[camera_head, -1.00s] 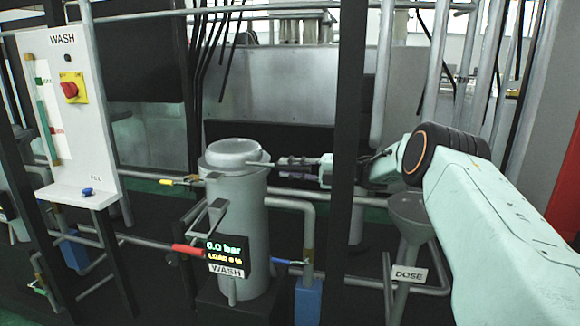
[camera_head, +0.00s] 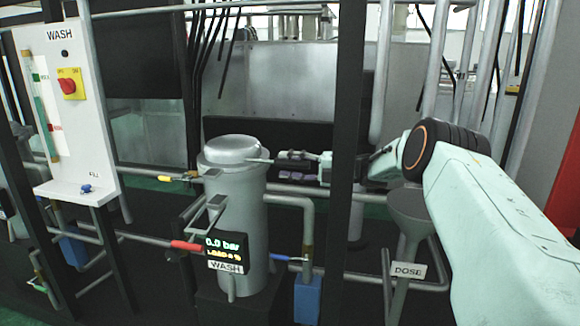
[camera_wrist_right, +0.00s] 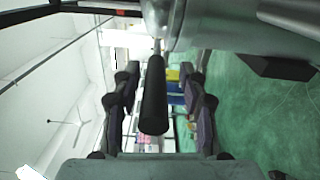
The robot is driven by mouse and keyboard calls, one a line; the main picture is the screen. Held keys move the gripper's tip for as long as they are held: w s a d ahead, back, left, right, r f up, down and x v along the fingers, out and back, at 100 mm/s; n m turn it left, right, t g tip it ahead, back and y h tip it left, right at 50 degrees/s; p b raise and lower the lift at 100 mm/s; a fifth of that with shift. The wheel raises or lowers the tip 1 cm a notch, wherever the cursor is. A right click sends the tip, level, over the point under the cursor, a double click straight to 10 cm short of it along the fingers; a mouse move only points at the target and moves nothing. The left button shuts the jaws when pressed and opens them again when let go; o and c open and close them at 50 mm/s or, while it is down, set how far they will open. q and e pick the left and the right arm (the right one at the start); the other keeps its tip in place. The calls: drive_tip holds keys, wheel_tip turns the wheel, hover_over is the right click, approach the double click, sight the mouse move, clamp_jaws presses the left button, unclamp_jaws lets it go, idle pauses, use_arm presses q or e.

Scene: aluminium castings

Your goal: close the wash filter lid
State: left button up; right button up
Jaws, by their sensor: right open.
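The wash filter (camera_head: 237,215) is an upright grey cylinder left of the middle in the head view. Its round domed lid (camera_head: 231,148) lies flat on top, and I see no gap under it. A thin rod runs from the lid's right side towards my right gripper (camera_head: 280,166). My right gripper is open, its fingers spread at lid height just right of the filter. In the right wrist view, the black lid handle (camera_wrist_right: 153,95) lies between the spread fingers, with visible room on both sides. My left gripper is out of view.
A dark upright post (camera_head: 348,200) stands in front of my right wrist. A white WASH panel (camera_head: 70,120) with a red knob is at the left. A red-handled valve (camera_head: 187,246) and a display (camera_head: 226,250) are on the filter's front. A grey DOSE funnel (camera_head: 408,205) stands right.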

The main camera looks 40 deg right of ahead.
drive_tip(key=shift+r, duration=0.1)
drive_tip(key=v, duration=1.2)
